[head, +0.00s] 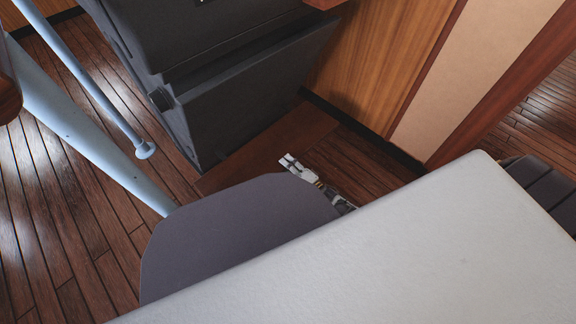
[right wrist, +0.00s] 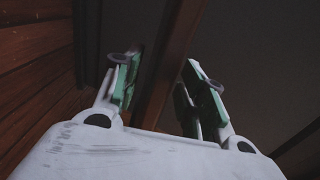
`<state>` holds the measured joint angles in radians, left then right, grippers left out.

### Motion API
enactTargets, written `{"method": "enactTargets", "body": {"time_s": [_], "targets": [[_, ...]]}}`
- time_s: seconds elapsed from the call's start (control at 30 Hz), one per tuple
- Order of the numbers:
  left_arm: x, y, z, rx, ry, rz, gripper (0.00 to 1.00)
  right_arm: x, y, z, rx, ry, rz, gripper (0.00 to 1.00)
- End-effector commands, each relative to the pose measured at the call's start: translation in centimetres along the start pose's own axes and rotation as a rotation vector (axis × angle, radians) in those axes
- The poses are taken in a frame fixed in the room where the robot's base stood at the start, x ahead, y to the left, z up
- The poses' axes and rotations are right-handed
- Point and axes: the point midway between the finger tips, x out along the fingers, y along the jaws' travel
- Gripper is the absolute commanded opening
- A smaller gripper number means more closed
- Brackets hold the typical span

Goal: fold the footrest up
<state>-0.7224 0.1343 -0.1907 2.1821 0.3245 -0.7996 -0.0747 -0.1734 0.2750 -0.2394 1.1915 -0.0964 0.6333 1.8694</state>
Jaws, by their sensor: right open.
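I cannot tell for sure which part is the footrest. A flat reddish-brown board (head: 270,147) lies low at the foot of the dark grey cabinet in the head view and may be it. My right gripper (head: 288,161) is low beside that board's near edge, its arm partly hidden behind grey parts in front. In the right wrist view my right gripper (right wrist: 158,78) is open, with a brown strip (right wrist: 172,65) seen between its fingers. I cannot tell whether they touch it. My left gripper is not in view.
The dark grey cabinet (head: 250,90) stands behind the board. A wood-panelled wall (head: 375,60) is to its right. Light blue tubes (head: 85,125) slope down at the left. Plank floor (head: 70,210) lies bare at the left.

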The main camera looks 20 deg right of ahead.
Motion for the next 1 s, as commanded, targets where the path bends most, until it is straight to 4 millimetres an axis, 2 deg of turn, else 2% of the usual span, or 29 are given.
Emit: {"method": "enactTargets", "body": {"time_s": [0.1, 0.4, 1.0], "targets": [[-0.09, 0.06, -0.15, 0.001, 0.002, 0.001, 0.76, 0.00, -0.01, 0.00, 0.000, 0.000, 0.000, 0.39], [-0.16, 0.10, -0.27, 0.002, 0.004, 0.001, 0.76, -0.02, 0.00, 0.00, 0.000, 0.000, 0.000, 0.00], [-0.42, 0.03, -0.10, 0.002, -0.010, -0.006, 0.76, -0.02, -0.37, -0.03, 0.000, 0.000, 0.010, 0.00]]}}
